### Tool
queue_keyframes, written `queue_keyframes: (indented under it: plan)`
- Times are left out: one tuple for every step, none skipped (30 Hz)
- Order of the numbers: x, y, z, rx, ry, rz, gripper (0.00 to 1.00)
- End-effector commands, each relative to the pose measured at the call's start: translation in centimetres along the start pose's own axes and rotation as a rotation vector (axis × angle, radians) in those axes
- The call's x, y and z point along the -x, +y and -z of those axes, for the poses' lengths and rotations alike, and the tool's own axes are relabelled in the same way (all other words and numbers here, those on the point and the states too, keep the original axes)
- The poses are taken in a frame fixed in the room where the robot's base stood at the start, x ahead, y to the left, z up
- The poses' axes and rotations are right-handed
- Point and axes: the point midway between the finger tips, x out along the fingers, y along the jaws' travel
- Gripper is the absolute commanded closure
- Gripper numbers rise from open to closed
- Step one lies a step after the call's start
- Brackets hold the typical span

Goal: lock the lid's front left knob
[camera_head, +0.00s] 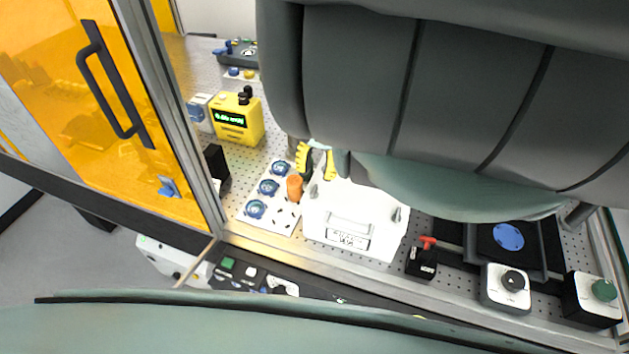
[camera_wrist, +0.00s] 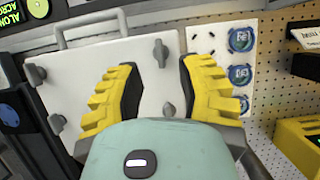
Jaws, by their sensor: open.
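The white lid (camera_head: 335,205) lies flat on the perforated bench, with a bar handle and a label at its front. It also shows in the wrist view (camera_wrist: 95,75). The lid's front left knob (camera_head: 314,191), a small grey winged knob, stands at its left edge; in the wrist view the knob (camera_wrist: 160,52) appears lengthwise, just beyond the gap between my fingertips. My gripper (camera_head: 317,172) has yellow ribbed fingers, open and empty, behind the knob. In the wrist view the gripper (camera_wrist: 157,75) spans either side of it without visible contact. Another left knob (camera_wrist: 168,109) sits between the fingers.
An orange cylinder (camera_head: 294,188) and several blue round pieces (camera_head: 268,187) stand close left of the lid. A yellow device (camera_head: 238,122) is farther back. A black block with a red lever (camera_head: 422,262) stands right of the lid. My arm hides the lid's back right.

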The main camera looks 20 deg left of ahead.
Motion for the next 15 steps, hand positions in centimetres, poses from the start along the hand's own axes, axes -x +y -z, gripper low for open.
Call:
queue_keyframes:
  plan:
    - [-0.4,-0.1,-0.1,0.002,0.0,0.002,0.63]
    - [-0.7,-0.1,0.0,0.002,0.002,0.002,0.63]
    - [-1.1,-0.1,-0.1,0.001,0.0,0.002,0.63]
    - [-1.5,-0.1,-0.1,0.001,-0.001,0.001,0.63]
    - [-1.8,0.0,-0.2,0.001,-0.002,-0.001,0.63]
    - [-2.2,0.0,-0.1,0.0,0.0,-0.001,0.63]
    - [-2.4,-0.1,0.0,0.001,0.002,0.001,0.63]
    - [-2.7,-0.2,0.0,0.001,0.003,0.003,0.63]
    - [-3.0,-0.1,0.0,0.001,0.002,0.003,0.63]
    - [-3.3,-0.1,0.0,0.001,0.002,0.003,0.63]
    - [-3.5,-0.1,0.0,0.002,0.002,0.002,0.63]
    - [-3.7,-0.1,0.0,0.002,0.003,0.002,0.63]
    - [-3.8,-0.1,0.1,0.002,0.003,0.002,0.63]
    - [-4.0,-0.1,0.1,0.002,0.004,0.002,0.63]
    - [-4.1,-0.1,0.1,0.002,0.004,0.002,0.63]
